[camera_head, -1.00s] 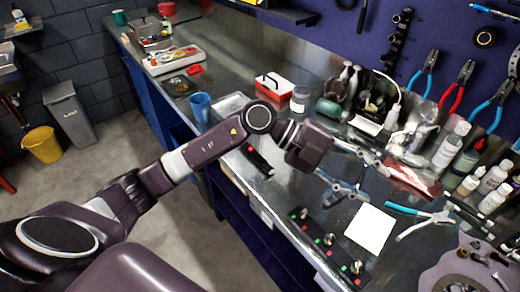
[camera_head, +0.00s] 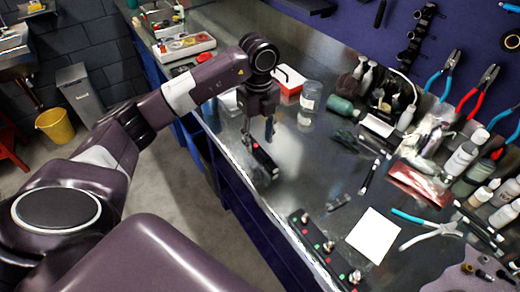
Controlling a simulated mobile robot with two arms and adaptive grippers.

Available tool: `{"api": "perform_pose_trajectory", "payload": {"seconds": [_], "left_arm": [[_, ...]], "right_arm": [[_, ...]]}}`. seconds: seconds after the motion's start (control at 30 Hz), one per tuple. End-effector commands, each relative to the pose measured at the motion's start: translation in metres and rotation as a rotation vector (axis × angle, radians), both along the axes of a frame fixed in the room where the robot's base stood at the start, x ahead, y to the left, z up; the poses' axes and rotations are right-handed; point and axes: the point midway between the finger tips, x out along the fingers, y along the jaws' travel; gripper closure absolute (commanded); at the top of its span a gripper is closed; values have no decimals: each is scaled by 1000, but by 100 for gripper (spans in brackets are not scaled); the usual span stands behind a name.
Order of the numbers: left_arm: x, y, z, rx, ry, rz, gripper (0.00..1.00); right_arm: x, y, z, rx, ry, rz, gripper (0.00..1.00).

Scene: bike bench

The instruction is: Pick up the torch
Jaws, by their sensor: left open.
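Another slim black rod (camera_head: 370,177) lies farther right on the bench. My right gripper does not show.
The metal bench top (camera_head: 310,165) is clear around the gripper. A red and white box (camera_head: 288,80), a clear jar (camera_head: 311,95) and a green bottle (camera_head: 340,107) stand behind. A strip with knobs (camera_head: 325,250) and a white sheet (camera_head: 374,235) lie nearer.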

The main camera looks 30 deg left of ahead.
Motion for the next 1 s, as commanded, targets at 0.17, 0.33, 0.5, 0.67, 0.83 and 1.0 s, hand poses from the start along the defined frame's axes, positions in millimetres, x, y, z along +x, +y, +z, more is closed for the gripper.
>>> {"api": "perform_pose_trajectory", "payload": {"seconds": [0.17, 0.33, 0.5, 0.67, 0.83, 1.0], "left_arm": [[0, -2, -26, -1, 5, 0, 59], [1, -2, -37, -1, 0, -1, 59], [1, -2, -38, -1, -1, -1, 59], [1, -3, -38, -2, 0, -2, 76], [1, -3, -37, -2, 0, -2, 94], [1, -3, -37, -3, -1, -2, 100]], "right_arm": [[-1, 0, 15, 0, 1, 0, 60], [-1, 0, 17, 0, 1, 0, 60], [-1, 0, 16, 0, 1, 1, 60], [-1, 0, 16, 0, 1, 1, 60], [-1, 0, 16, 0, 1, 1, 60], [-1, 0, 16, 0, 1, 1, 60]]}}
